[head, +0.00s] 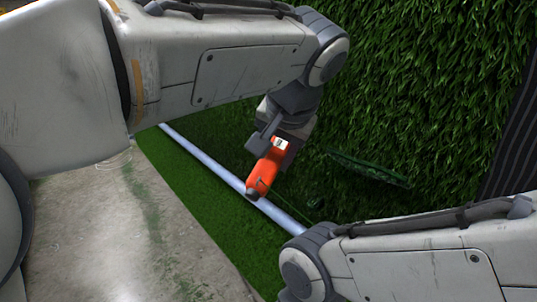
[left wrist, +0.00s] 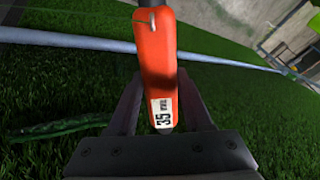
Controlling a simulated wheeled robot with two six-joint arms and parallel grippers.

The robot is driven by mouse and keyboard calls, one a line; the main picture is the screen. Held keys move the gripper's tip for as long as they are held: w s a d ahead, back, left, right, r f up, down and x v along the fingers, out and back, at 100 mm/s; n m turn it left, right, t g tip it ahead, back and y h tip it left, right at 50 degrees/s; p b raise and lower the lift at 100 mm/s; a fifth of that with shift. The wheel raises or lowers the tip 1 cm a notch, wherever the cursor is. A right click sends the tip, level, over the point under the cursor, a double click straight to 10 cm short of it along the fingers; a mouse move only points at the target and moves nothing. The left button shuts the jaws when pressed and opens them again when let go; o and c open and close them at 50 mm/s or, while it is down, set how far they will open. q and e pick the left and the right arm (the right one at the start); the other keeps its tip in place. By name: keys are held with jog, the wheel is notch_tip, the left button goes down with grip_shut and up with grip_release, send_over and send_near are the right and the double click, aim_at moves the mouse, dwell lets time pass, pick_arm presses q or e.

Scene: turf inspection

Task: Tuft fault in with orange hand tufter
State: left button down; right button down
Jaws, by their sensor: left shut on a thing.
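The orange hand tufter (head: 265,174) is held in my left gripper (head: 281,140), whose fingers close on the end with the white label. In the left wrist view the tufter (left wrist: 156,55) stands between the two fingers (left wrist: 158,100), its label reading 35. Its far, dark end is cut off at the top of that view. A raised green strip (head: 368,168) on the turf, which may be the fault, lies right of the tufter and apart from it. It also shows at the left of the left wrist view (left wrist: 58,129). My right gripper is out of view.
A pale pipe (head: 222,170) runs diagonally across the turf, passing behind the tufter in the head view. Hanging or upright turf (head: 420,90) fills the upper right. Bare concrete (head: 85,235) lies at the left. My right forearm reaches in at the lower right.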

aim_at(286, 145)
pick_arm(q)
jog(key=shift+w+d+r+p, duration=0.25)
jog(key=shift+w+d+p, duration=0.2)
jog(key=shift+d+p, duration=0.2)
jog(key=shift+w+d+r+p, duration=0.25)
jog(key=shift+w+d+p, duration=0.2)
jog(key=shift+p, duration=0.25)
dwell(0.4)
jog(key=shift+r, duration=0.1)
jog(key=shift+s+a+r+p, duration=0.15)
jog(key=shift+r+p, duration=0.4)
jog(key=shift+r, duration=0.2)
jog(key=shift+s+a+r+p, duration=0.1)
jog(key=shift+a+r+p, duration=0.05)
jog(key=shift+r+p, duration=0.55)
jog(key=shift+s+a+r+p, duration=0.15)
jog(key=shift+r+p, duration=0.3)
jog(key=shift+r, duration=0.4)
jog(key=shift+s+a+r+p, duration=0.25)
jog(key=shift+r+p, duration=0.25)
jog(key=shift+r, duration=0.2)
jog(key=shift+s+a+r+p, duration=0.1)
jog(key=shift+a+r+p, duration=0.1)
jog(key=shift+r+p, duration=0.4)
jog(key=shift+a+r+p, duration=0.1)
jog(key=shift+r+p, duration=0.6)
jog(key=shift+r, duration=0.35)
jog(key=shift+r, duration=0.15)
